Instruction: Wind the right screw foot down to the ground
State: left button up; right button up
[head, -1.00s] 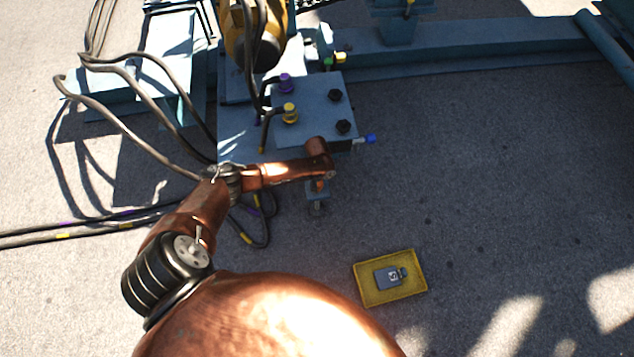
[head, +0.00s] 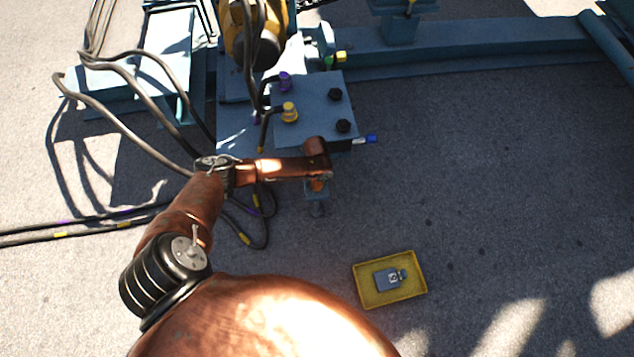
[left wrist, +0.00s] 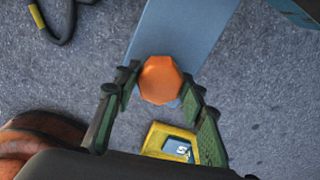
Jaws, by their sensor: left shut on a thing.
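The right screw foot's orange, many-sided head (left wrist: 160,80) shows in the left wrist view, above a blue-grey bracket arm (left wrist: 180,35). My left gripper (left wrist: 160,84) is shut on this head, with a green-and-black finger on either side. In the head view, a little of the orange head (head: 318,185) shows below the copper end of my left arm, and the gripper itself is mostly hidden there. The foot's lower end (head: 318,208) shows under the bracket, close to the ground. I cannot tell whether it touches. My right gripper is not in view.
A yellow tray (head: 420,290) with a grey tagged item (head: 388,279) lies on the ground nearby. A blue block (head: 315,105) with purple and yellow hose fittings stands behind my arm. Black hoses (head: 130,130) loop at the left. The ground at right is clear.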

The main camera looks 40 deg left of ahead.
pick_arm(q)
jog(key=shift+m, duration=0.5)
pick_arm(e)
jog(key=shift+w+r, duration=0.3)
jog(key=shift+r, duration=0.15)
pick_arm(q)
jog(key=o, duration=1.1)
jog(key=shift+o, duration=0.2)
notch_tip(320, 180, up, 12)
